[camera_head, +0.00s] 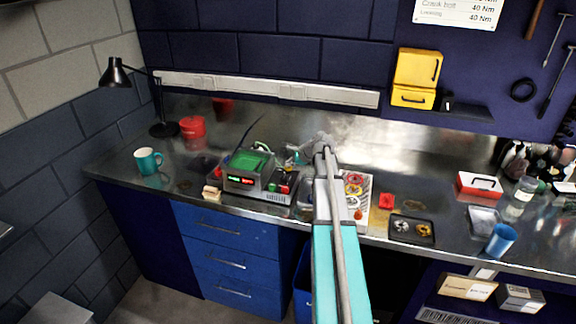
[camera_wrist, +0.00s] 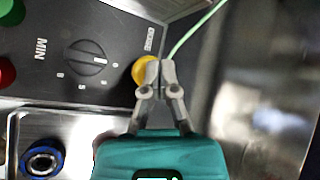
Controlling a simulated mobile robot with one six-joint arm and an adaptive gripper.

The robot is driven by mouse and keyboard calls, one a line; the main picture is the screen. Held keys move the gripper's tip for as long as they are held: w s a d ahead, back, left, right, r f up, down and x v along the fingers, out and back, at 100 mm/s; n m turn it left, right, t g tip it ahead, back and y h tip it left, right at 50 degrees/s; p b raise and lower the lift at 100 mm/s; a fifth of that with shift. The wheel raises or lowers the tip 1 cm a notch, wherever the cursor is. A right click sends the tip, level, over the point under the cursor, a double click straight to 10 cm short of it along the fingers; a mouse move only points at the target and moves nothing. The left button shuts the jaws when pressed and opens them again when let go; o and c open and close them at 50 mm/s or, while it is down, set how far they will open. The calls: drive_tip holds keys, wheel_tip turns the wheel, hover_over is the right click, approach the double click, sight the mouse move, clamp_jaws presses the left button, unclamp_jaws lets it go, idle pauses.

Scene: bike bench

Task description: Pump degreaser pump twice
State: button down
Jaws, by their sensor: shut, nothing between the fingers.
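I cannot pick out a degreaser pump for certain in either view. A clear bottle (camera_head: 522,195) stands on the right of the bench; I cannot tell whether it has a pump top. My gripper (camera_wrist: 160,75) is shut and empty in the wrist view. Its fingertips overlap the right side of a yellow button (camera_wrist: 145,70) on a dark control panel; whether they touch it is unclear. In the head view my arm hides much of the bench middle.
The instrument box (camera_head: 258,175) with a green screen stands left of my arm. A green cable (camera_wrist: 195,30) runs beside the panel. A blue-rimmed ring (camera_wrist: 43,159) lies in a metal tray.

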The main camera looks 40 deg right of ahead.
drive_tip(key=shift+s+f+b, duration=0.1)
drive_tip(key=shift+f+b, duration=0.35)
idle(0.3)
drive_tip(key=shift+r, duration=0.1)
drive_tip(key=shift+w+d+r+p, duration=0.1)
drive_tip(key=shift+w+r+p, duration=0.05)
drive_tip(key=shift+w+p, duration=0.15)
drive_tip(key=shift+r, duration=0.1)
wheel_tip(320, 180, up, 6)
drive_tip(key=p, duration=0.6)
idle(0.4)
drive_tip(key=shift+s, duration=0.15)
idle(0.8)
